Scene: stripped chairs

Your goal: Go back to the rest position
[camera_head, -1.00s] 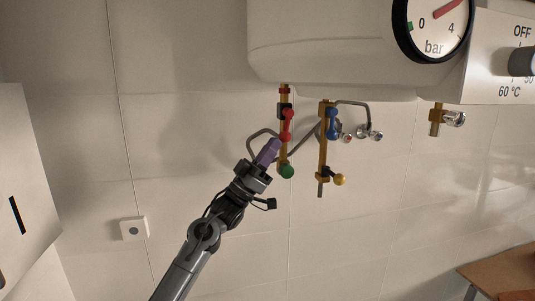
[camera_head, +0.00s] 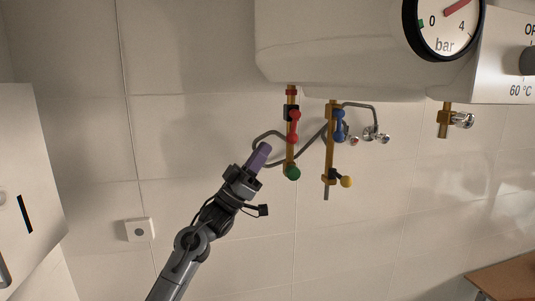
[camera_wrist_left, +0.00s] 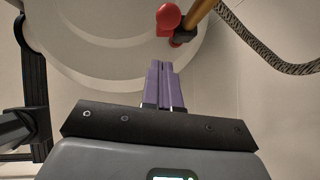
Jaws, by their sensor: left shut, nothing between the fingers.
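My left gripper (camera_head: 262,152) has purple fingers and reaches up from the lower left in the head view. Its fingers are shut against each other with nothing between them. It is just left of the brass pipe with the red valve handle (camera_head: 295,126) and appears apart from it. In the left wrist view the shut purple fingers (camera_wrist_left: 160,72) point up, below and left of the red knob (camera_wrist_left: 168,17). My right gripper is not in view.
A white boiler (camera_head: 330,50) with a pressure gauge (camera_head: 443,25) hangs above. Brass pipes carry blue (camera_head: 339,124), green (camera_head: 293,173) and yellow (camera_head: 347,181) handles. A grey hose (camera_head: 268,137) loops behind my fingers.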

